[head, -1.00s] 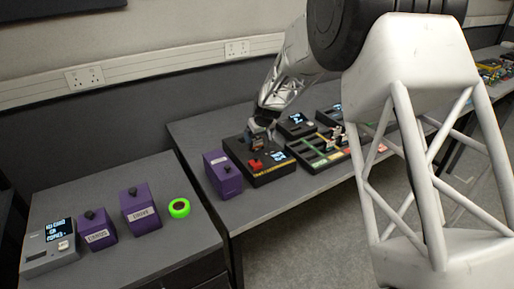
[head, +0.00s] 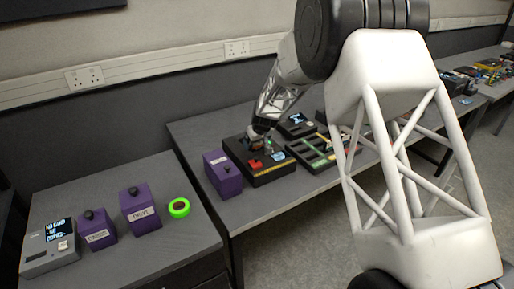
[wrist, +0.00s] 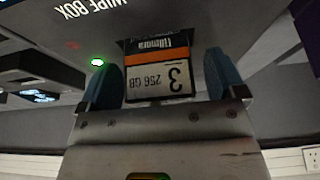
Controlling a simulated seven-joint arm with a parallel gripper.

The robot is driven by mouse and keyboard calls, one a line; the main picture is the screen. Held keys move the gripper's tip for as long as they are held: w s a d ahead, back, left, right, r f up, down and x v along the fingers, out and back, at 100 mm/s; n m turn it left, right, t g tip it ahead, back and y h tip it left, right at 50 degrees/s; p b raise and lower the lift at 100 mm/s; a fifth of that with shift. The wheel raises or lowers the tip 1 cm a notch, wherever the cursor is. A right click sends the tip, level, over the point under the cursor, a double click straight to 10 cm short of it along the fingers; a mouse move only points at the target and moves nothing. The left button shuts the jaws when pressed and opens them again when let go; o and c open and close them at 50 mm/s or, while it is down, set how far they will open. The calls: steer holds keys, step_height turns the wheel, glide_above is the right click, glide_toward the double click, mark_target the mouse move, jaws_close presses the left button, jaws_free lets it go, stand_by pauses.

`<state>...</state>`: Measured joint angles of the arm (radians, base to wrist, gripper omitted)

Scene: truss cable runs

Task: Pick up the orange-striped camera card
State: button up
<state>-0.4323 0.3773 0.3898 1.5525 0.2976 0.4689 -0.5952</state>
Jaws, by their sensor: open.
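The orange-striped camera card (wrist: 158,75) shows in the wrist view, with a dark top, an orange band and a white label reading "256 GB" and "3", upside down. It stands between the two blue fingers of my gripper (wrist: 162,82), which are open with a gap on each side. In the head view my gripper (head: 258,138) is low over the back of the black box with a red button (head: 272,175). Lettering in the wrist view reads "WIPE BOX". The card is too small and covered to make out in the head view.
A purple box (head: 222,178) stands just left of the black box. A black slotted tray (head: 315,158) and a small screen unit (head: 296,126) are to its right. On the near left table are a grey screen unit (head: 50,254), two purple boxes and a green ring (head: 178,208).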

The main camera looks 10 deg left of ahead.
stand_by(0.4)
steer(key=c, duration=1.1)
steer(key=shift+r, duration=0.1)
steer(key=shift+r, duration=4.95)
steer(key=shift+d+f, duration=0.1)
steer(key=shift+d, duration=0.1)
